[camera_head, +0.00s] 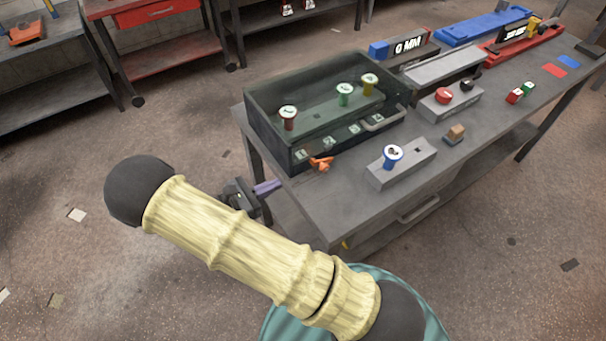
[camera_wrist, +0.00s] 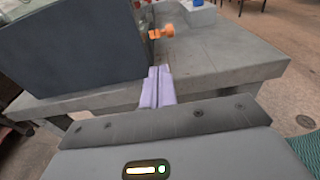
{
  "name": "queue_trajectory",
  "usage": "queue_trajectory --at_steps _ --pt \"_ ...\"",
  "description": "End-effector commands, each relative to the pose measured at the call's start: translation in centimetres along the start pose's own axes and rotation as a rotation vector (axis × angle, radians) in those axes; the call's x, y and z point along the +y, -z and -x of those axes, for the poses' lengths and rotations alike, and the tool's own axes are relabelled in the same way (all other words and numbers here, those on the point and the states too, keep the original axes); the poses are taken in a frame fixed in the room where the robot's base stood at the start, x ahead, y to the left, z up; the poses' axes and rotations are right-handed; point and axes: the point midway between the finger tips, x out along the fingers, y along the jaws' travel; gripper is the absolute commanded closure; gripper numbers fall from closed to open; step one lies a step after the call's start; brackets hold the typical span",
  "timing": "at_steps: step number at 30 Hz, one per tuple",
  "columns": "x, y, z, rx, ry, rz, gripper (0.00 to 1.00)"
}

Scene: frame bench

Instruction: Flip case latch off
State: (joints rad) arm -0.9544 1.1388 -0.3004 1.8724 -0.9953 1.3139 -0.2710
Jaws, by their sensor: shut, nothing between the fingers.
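The case (camera_head: 262,125) is a dark green open box at the left end of the grey bench. Its orange latch (camera_head: 321,163) sits low on the front side, near the bench top. In the wrist view the latch (camera_wrist: 162,32) sticks out to the right from the dark case wall (camera_wrist: 75,50). My gripper (camera_head: 268,187) is at the left edge of the bench, apart from the latch and to its lower left. In the wrist view its pale purple fingers (camera_wrist: 157,88) are together and empty, pointing toward the latch. My arm hides part of the gripper in the head view.
Knobs in red-brown, green and yellow stand in the case. A grey block with a blue knob (camera_head: 392,156) stands right of the latch. A wooden cube (camera_head: 455,134) and a grey box with a red button (camera_head: 444,96) lie beyond. Bare bench top (camera_head: 330,200) lies in front.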

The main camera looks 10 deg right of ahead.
Motion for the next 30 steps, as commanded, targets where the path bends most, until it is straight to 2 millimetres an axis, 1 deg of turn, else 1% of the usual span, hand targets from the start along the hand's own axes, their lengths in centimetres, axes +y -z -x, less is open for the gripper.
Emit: queue_trajectory --at_steps 7,11,14,24,27,30 --pt "-0.1 -0.1 -0.3 0.003 0.004 -0.001 1.0" --pt "-0.1 -0.1 -1.2 0.002 0.006 0.0 1.0" --pt "-0.1 -0.2 -2.5 0.003 0.007 0.0 1.0" --pt "-0.2 -0.1 -8.3 0.003 0.007 0.001 1.0" --pt "-0.2 -0.1 -9.4 0.004 0.006 -0.001 1.0" --pt "-0.2 0.0 -10.0 0.005 0.006 -0.001 1.0"
